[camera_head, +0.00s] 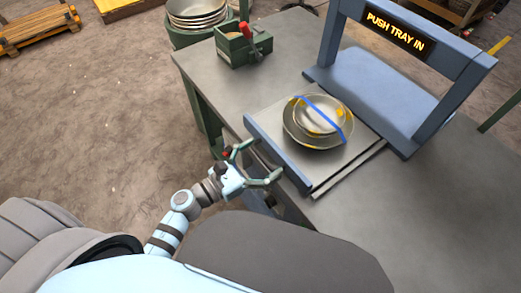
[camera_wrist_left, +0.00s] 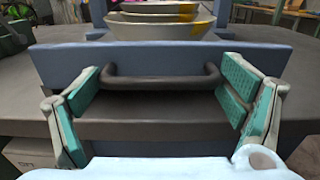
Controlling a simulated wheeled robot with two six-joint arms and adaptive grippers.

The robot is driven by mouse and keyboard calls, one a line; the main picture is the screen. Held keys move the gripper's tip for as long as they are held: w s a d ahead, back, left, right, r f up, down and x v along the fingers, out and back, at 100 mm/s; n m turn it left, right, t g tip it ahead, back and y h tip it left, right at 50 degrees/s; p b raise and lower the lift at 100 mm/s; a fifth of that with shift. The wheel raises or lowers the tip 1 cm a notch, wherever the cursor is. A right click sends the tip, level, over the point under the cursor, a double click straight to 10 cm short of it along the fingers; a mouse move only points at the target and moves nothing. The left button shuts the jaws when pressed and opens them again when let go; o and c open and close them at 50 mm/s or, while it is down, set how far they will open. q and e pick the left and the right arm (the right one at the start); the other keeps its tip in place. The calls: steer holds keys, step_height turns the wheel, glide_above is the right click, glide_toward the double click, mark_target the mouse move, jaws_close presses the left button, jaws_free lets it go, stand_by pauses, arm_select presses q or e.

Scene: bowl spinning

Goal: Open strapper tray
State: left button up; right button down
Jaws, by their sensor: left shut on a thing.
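The strapper tray (camera_head: 343,166) is slid out from under the blue strapper frame (camera_head: 440,75), toward my side of the bench. Its blue front panel (camera_head: 277,153) also shows in the left wrist view (camera_wrist_left: 160,58). Nested metal bowls (camera_head: 318,115) with yellow patches sit on it, with a blue strap (camera_head: 325,116) across them. My left gripper (camera_head: 262,162) is at the front panel, with its green finger pads at the two ends of the dark handle (camera_wrist_left: 160,83). It is shut on the handle. My right gripper is not in view.
The strapper's sign (camera_head: 394,32) reads "PUSH TRAY IN". A green box with a red-handled tool (camera_head: 243,45) stands on the grey bench (camera_head: 430,205). Stacked bowls (camera_head: 197,12) sit on a green stand behind it. The floor at left is open, with wooden pallets (camera_head: 38,28) far back.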

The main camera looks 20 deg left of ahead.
arm_select(q)
steer(key=shift+s+f, duration=0.2)
steer(key=shift+s, duration=0.05)
steer(key=o, duration=1.4)
steer(key=shift+o, duration=0.2)
steer(key=shift+d, duration=0.1)
steer(key=shift+r, duration=0.1)
steer(key=v, duration=1.2)
steer(key=shift+r, duration=0.1)
